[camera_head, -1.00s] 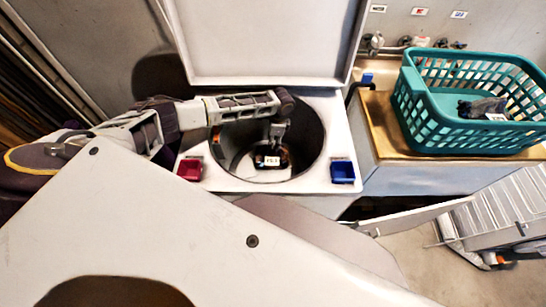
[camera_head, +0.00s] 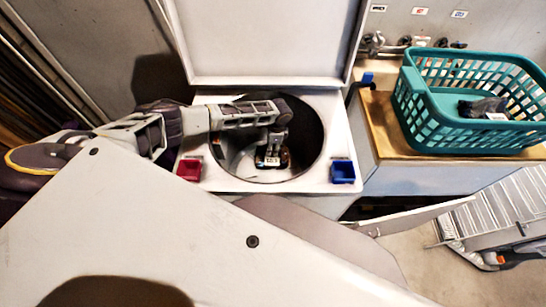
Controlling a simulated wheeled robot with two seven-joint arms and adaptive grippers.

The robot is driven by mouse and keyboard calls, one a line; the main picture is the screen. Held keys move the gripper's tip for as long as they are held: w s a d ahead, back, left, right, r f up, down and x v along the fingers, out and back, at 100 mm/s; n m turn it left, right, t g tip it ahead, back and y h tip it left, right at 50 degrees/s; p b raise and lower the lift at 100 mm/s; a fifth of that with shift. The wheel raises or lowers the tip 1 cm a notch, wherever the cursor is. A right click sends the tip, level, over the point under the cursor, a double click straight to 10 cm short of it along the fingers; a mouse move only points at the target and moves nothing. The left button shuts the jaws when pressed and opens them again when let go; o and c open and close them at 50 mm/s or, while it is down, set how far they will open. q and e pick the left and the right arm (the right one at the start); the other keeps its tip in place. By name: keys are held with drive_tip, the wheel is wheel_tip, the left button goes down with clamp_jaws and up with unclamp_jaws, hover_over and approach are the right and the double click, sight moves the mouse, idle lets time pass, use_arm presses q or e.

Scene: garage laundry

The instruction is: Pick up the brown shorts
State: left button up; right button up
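The brown shorts (camera_head: 282,160) appear as a small dark brown bundle with a white label, low inside the round drum of the top-loading washer (camera_head: 226,181). My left arm comes in from the left over the drum's rim. My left gripper (camera_head: 271,150) points down into the drum, directly over the shorts and close against them, overlapping their upper part in the picture. Its fingertips are small and dark, so I cannot tell whether they are open, shut or touching the cloth. My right gripper is not in view.
The washer's raised lid (camera_head: 265,40) stands behind the drum. A teal basket (camera_head: 425,120) holding a dark labelled item (camera_head: 482,106) stands on the counter (camera_head: 385,130) at right.

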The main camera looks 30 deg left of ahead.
use_arm(q)
clamp_jaws()
drive_tip(key=shift+r, duration=0.15)
wheel_tip(320, 180, up, 10)
drive_tip(key=p, duration=0.1)
idle(0.8)
drive_tip(key=shift+d, duration=0.1)
idle(0.6)
